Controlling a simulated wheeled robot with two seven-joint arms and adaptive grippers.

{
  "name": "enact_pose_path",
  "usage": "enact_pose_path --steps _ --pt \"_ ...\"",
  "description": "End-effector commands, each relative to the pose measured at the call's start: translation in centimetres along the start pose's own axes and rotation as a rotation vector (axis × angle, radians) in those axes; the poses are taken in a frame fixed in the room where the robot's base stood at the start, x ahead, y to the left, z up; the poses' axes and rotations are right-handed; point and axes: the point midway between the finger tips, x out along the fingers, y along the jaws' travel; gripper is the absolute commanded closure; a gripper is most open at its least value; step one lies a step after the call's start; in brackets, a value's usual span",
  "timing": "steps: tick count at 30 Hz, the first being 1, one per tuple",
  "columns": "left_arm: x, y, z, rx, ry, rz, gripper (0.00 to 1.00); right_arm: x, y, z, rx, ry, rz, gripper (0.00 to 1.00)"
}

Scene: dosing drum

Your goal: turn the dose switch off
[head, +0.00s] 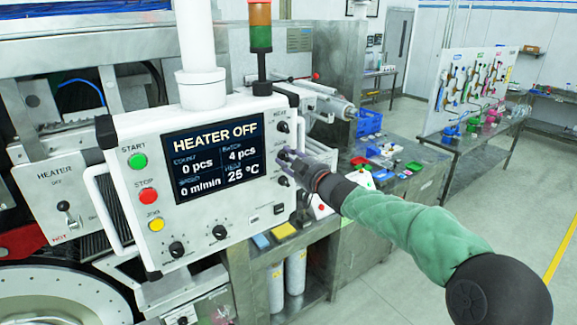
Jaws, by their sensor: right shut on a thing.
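A white control panel (150,240) hangs in the left half of the head view, with its screen (215,155) reading "HEATER OFF", 0 pcs, 4 pcs, 0 m/min and 25 °C. A column of small dark knobs runs down its right edge, with an upper knob (283,127) and a lower knob (283,181) visible. My right gripper (287,159) is at this column, shut on the middle switch, which its fingers mostly hide. The small labels there are too blurred to tell which is the dose switch. My left gripper is out of view.
Green (138,161), red (148,196) and yellow (156,225) buttons sit left of the screen. Two black knobs are below it. A separate heater box (62,200) with a toggle stands at the left. A metal bench (410,185) with small items stands behind my right arm.

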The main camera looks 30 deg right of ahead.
Motion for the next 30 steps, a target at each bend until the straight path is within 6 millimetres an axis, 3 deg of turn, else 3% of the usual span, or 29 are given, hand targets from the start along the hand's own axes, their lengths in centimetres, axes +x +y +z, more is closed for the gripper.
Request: enact_pose_path --steps 1,12,29,30 --pt "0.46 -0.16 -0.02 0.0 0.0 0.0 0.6 0.17 -0.78 1.5 -0.027 -0.023 -0.012 1.0" --pt "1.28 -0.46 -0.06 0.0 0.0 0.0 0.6 0.18 -0.58 1.49 -0.188 -0.025 -0.013 1.0" --pt "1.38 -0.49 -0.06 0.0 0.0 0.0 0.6 0.18 -0.49 1.46 -0.218 -0.025 -0.013 1.0" --pt "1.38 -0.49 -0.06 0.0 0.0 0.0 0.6 0.18 -0.49 1.47 -0.218 -0.025 -0.013 0.59"
